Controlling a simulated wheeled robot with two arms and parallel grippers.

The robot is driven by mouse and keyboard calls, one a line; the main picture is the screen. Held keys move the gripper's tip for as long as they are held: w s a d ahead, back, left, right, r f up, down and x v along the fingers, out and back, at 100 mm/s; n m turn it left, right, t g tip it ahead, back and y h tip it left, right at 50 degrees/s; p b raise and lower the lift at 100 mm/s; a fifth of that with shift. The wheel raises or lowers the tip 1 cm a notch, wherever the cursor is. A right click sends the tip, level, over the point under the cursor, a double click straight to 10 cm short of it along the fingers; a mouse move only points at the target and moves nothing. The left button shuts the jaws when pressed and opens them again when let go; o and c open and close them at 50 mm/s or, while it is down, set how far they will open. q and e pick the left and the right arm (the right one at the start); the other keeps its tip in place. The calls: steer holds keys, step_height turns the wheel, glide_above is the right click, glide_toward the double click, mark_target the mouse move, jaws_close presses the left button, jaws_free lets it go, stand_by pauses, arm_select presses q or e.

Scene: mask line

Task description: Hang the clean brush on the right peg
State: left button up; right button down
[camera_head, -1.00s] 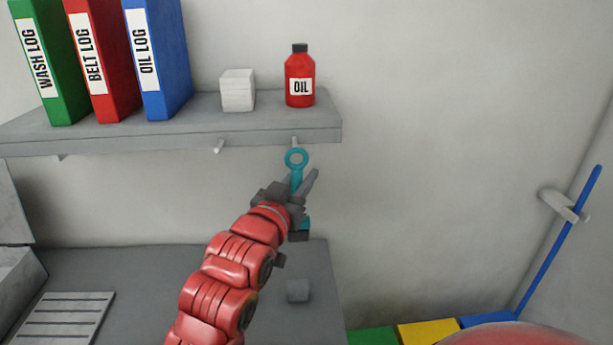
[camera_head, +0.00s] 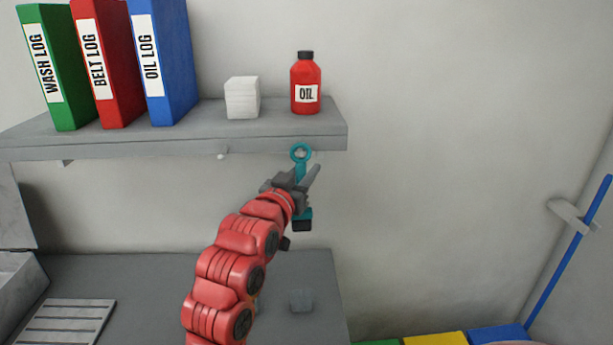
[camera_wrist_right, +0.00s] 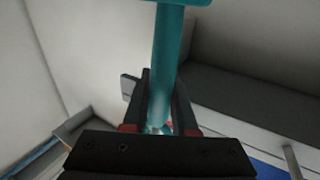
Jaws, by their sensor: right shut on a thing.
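My right gripper (camera_head: 303,181) is shut on the teal brush (camera_head: 300,171) below the right end of the grey shelf. The brush hangs upright, with its ring (camera_head: 301,153) at the top and a dark head (camera_head: 302,224) at the bottom. The ring overlaps the shelf's front edge in the head view, where the right peg is; I cannot tell whether the peg is through it. The left peg (camera_head: 222,156) is bare. In the right wrist view the teal handle (camera_wrist_right: 165,70) runs up between the fingers. My left gripper is not in view.
The shelf (camera_head: 200,142) carries several binders, a white block (camera_head: 242,97) and a red oil bottle (camera_head: 305,85). A grey counter (camera_head: 180,285) lies below, with a small grey block (camera_head: 302,301). A blue pole (camera_head: 570,255) stands at the right wall.

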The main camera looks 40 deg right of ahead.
steer(key=shift+w+d+f+b, duration=0.2)
steer(key=shift+w+d+b, duration=0.15)
steer(key=shift+w+b, duration=0.2)
steer(key=shift+w+d+f+b, duration=0.2)
steer(key=shift+w+d+b, duration=0.1)
steer(key=shift+w+b, duration=0.2)
steer(key=c, duration=0.6)
jaws_free()
